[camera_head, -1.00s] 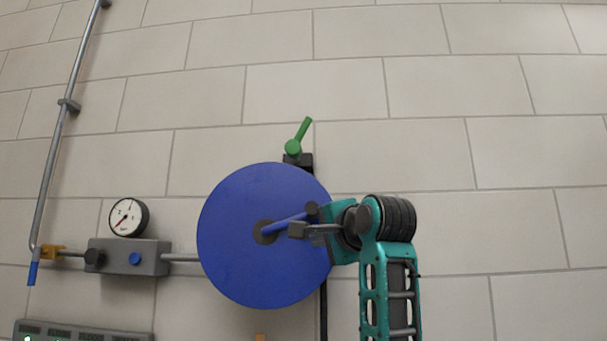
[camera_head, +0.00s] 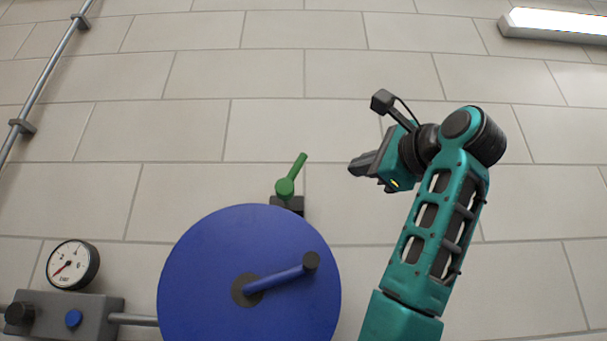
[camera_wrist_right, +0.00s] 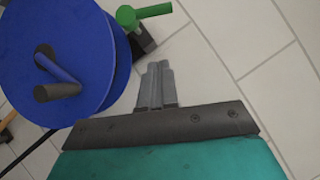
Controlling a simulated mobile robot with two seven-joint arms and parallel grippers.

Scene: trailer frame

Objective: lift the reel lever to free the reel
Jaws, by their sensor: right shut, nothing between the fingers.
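The large blue reel (camera_head: 210,250) is on the tiled wall, cut off by the bottom edge in the head view. A blue crank arm (camera_head: 275,279) with a dark knob (camera_head: 311,261) crosses its face. A green lever (camera_head: 293,176) on a black block (camera_head: 288,204) sits just above the reel, slanting up and right. My right gripper (camera_head: 354,168) is shut and empty, apart from the lever and to its right, pointing left. In the right wrist view the closed fingers (camera_wrist_right: 158,66) are below the green lever (camera_wrist_right: 145,13) and right of the reel (camera_wrist_right: 75,40). My left gripper is out of view.
A round gauge (camera_head: 73,264) and a grey box (camera_head: 65,315) with a blue button are at lower left. A pipe (camera_head: 51,78) runs up the left wall. A lamp (camera_head: 555,25) is at top right.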

